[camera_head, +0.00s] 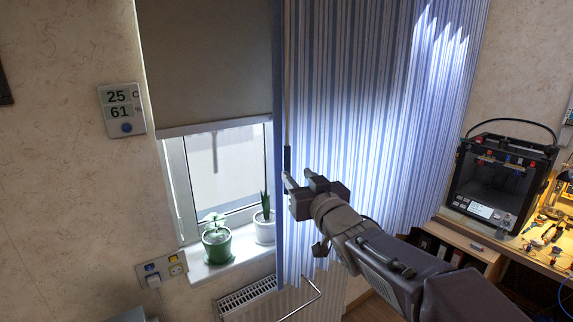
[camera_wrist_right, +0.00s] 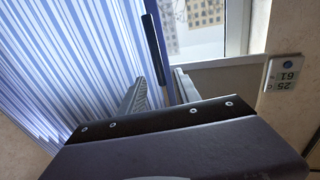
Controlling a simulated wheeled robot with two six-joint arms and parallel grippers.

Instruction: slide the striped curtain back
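The blue-and-white striped curtain (camera_head: 375,110) hangs over the right part of the window, from its left edge near the middle of the head view to the printer side. A thin pull rod with a dark grip (camera_head: 287,160) hangs at its left edge. My right gripper (camera_head: 296,174) is at the lower end of this grip, in front of the curtain. In the right wrist view the fingers are apart, and the dark grip (camera_wrist_right: 154,48) reaches down toward the gap between them. I cannot tell whether it touches a finger. The curtain (camera_wrist_right: 70,65) fills that view's left side. My left gripper is out of view.
A grey blind (camera_head: 210,65) covers the upper window. Two potted plants (camera_head: 216,245) stand on the sill, with a radiator (camera_head: 245,297) below. A 3D printer (camera_head: 497,180) stands on a workbench at the right. A thermometer display (camera_head: 122,110) hangs on the left wall.

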